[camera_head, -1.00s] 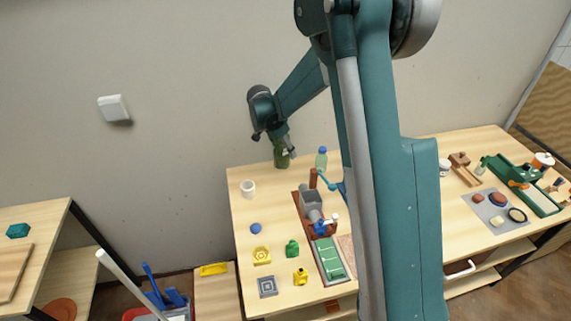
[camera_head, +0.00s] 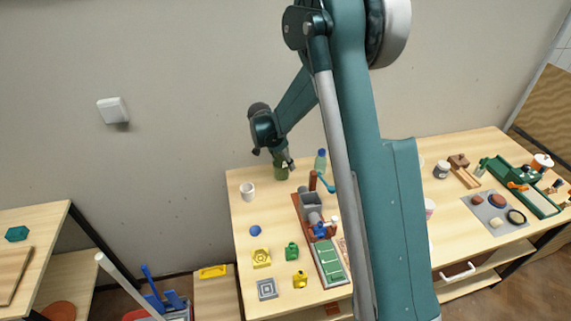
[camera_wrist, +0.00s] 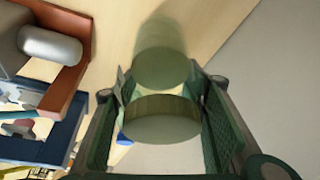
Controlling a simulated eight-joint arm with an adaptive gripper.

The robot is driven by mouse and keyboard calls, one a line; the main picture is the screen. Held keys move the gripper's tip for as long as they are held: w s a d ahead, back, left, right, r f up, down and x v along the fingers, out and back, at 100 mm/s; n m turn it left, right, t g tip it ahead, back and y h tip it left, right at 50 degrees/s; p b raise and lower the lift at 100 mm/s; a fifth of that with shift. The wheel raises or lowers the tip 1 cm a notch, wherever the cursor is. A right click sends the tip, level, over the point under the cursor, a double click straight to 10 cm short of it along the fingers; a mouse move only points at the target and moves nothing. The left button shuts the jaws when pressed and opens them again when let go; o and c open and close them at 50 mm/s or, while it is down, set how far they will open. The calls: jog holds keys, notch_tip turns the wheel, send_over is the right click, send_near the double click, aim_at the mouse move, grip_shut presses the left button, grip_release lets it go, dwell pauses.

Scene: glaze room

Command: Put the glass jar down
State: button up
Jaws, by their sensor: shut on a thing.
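The glass jar (camera_head: 281,172) is green and see-through. In the head view it is at the back left of the wooden table (camera_head: 262,205), below my gripper (camera_head: 284,158). In the wrist view my gripper (camera_wrist: 162,95) has a finger on each side of the jar (camera_wrist: 160,122) and is shut on it. The jar looks about upright in the head view. Its base is at or just above the table top; I cannot tell whether it touches.
A white cup (camera_head: 248,189) stands left of the jar, and a blue-capped bottle (camera_head: 320,160) stands to its right. A grey and brown machine (camera_head: 311,205) is in front on the right. A blue ball (camera_head: 255,230) lies nearer the front. The wall is close behind.

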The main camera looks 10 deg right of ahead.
jog(key=shift+f, duration=0.7)
jog(key=shift+f, duration=0.15)
jog(key=o, duration=1.4)
jog(key=shift+r, duration=0.25)
jog(key=v, duration=1.1)
jog(key=shift+a+r, duration=0.1)
jog(key=shift+r, duration=0.35)
jog(key=shift+s, duration=0.1)
